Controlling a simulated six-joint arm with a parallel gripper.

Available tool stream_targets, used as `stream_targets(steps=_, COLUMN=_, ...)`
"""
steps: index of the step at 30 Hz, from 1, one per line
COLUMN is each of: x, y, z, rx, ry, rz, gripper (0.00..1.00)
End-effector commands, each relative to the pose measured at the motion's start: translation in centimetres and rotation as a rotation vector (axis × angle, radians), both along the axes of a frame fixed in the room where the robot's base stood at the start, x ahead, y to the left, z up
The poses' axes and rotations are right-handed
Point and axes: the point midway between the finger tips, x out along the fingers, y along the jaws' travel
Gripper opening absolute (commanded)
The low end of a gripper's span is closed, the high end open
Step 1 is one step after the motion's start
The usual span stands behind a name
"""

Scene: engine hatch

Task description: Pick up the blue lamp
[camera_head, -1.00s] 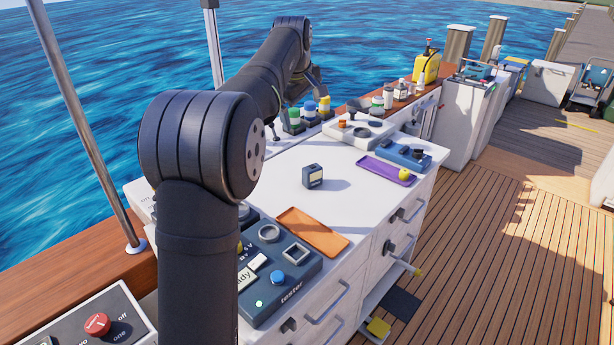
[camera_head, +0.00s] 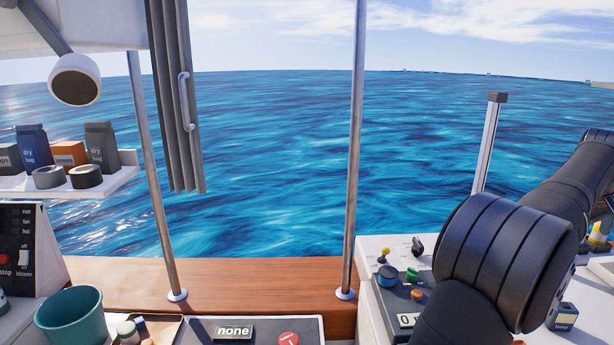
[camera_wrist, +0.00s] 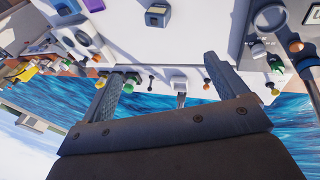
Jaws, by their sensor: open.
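I cannot tell for sure which thing is the blue lamp. The gripper itself is out of the head view; my arm covers part of the worktop there.
A small dark box (camera_wrist: 158,15) stands on the white worktop (camera_wrist: 195,45). Small knobs and levers line the worktop edge. A teal bucket (camera_head: 75,318) stands at lower left in the head view. Metal poles (camera_head: 355,150) rise from the wooden rail (camera_head: 250,285).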

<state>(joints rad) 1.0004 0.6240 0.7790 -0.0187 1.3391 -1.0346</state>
Motion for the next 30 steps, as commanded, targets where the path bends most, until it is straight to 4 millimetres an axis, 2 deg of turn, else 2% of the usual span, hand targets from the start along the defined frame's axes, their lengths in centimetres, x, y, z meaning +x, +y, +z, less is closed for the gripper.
stream_targets(steps=1, x=0.0, y=0.0, z=0.0, rx=0.0, ry=0.0, rz=0.0, gripper=0.8)
stream_targets(steps=3, x=0.0, y=0.0, z=0.0, rx=0.0, ry=0.0, rz=0.0, gripper=0.67)
stream_targets(steps=4, x=0.0, y=0.0, z=0.0, rx=0.0, ry=0.0, rz=0.0, gripper=0.65)
stream_targets(steps=12, x=0.0, y=0.0, z=-0.1, rx=0.002, ry=-0.002, rz=-0.008, gripper=0.65)
stream_targets(steps=16, x=0.5, y=-0.4, z=-0.8, rx=0.019, ry=-0.015, rz=-0.088, gripper=0.65)
stream_targets(steps=20, x=1.4, y=-1.3, z=-2.5, rx=0.052, ry=-0.051, rz=-0.283, gripper=0.65)
stream_targets(steps=30, x=4.2, y=-3.5, z=-7.8, rx=0.109, ry=-0.185, rz=-0.915, gripper=0.65)
